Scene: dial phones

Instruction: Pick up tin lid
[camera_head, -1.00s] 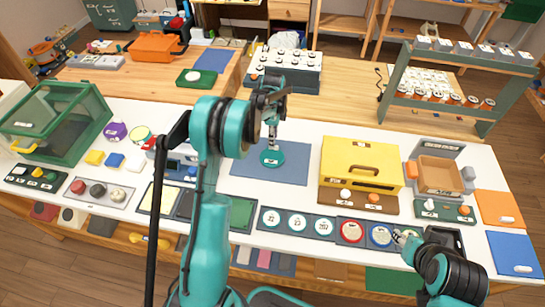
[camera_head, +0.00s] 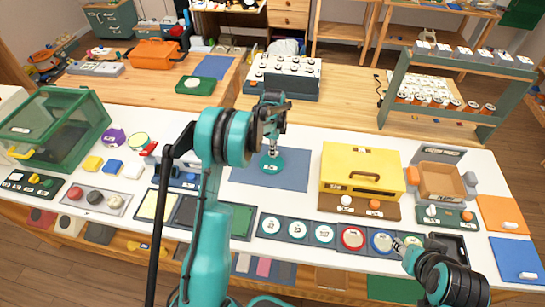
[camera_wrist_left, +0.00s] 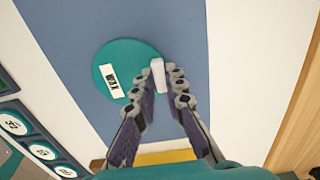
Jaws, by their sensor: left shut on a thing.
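The tin lid is a round teal disc (camera_head: 271,162) at the blue mat in the middle of the white table. In the left wrist view the lid (camera_wrist_left: 128,58) carries a white "WAX" label and a pale upright grip (camera_wrist_left: 158,76) at its right side. My left gripper (camera_head: 271,146) comes from above and is shut on that grip, its fingertips (camera_wrist_left: 163,92) at either side of it. I cannot tell whether the lid touches the mat. My right gripper (camera_head: 397,243) is low at the right, by a blue-rimmed round lid; its fingers are too small to read.
The blue mat (camera_head: 300,170) has bare room around the lid. A yellow box (camera_head: 340,163) stands to its right. A row of round labelled lids (camera_head: 297,229) lies along the front. A green clear-sided case (camera_head: 88,140) stands far left, and a tin rack (camera_head: 455,118) at back right.

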